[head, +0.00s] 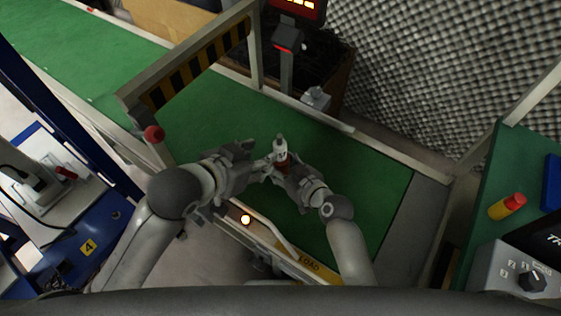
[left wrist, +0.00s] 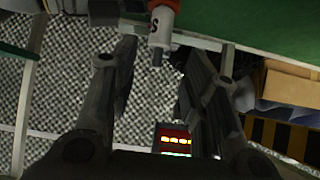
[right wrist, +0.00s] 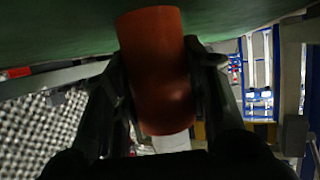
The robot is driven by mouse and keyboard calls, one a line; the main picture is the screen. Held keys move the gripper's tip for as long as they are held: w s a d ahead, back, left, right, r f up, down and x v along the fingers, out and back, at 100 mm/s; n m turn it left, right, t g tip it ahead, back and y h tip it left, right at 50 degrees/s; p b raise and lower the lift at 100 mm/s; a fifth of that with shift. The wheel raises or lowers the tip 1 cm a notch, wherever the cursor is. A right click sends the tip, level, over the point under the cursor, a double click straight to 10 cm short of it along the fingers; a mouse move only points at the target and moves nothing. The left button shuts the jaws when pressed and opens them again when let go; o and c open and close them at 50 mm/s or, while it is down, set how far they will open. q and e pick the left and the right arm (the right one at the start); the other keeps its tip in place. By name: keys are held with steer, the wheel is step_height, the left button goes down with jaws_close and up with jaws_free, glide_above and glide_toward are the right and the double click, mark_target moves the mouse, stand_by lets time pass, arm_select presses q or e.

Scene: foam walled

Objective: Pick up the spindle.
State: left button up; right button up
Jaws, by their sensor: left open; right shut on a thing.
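The spindle, with an orange-red body and a white part with a grey tip, is held up over the green conveyor belt; its white part (head: 281,150) shows in the head view. My right gripper (head: 287,170) is shut on the orange body (right wrist: 158,70), which fills the gap between its fingers in the right wrist view. My left gripper (head: 256,163) is open, just left of the spindle. In the left wrist view the white end (left wrist: 161,28) shows at the top, between and beyond the open left fingers (left wrist: 158,65). Contact there cannot be told.
The green belt (head: 350,185) is clear around my arms, with metal rails along its sides. A striped gate (head: 200,65) crosses it at upper left. A red button (head: 154,133) and a post with a display (head: 288,42) stand nearby. A red-yellow cylinder (head: 507,206) lies on the right table.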

arm_select(q)
steer(key=shift+o, duration=0.7)
steer(key=shift+w+d+r, duration=0.1)
steer(key=shift+d, duration=0.15)
step_height(320, 180, up, 4)
steer(key=m+g+y, duration=0.6)
steer(key=m+g, duration=0.3)
steer(key=m, duration=1)
glide_above(280, 143)
steer(key=f, duration=0.6)
steer(key=shift+w+d+f, duration=0.2)
steer(key=shift+w+d, duration=0.15)
steer(key=shift+a+f, duration=0.2)
steer(key=shift+f, duration=1.2)
steer(key=shift+a+f, duration=0.2)
steer(key=shift+f, duration=1.15)
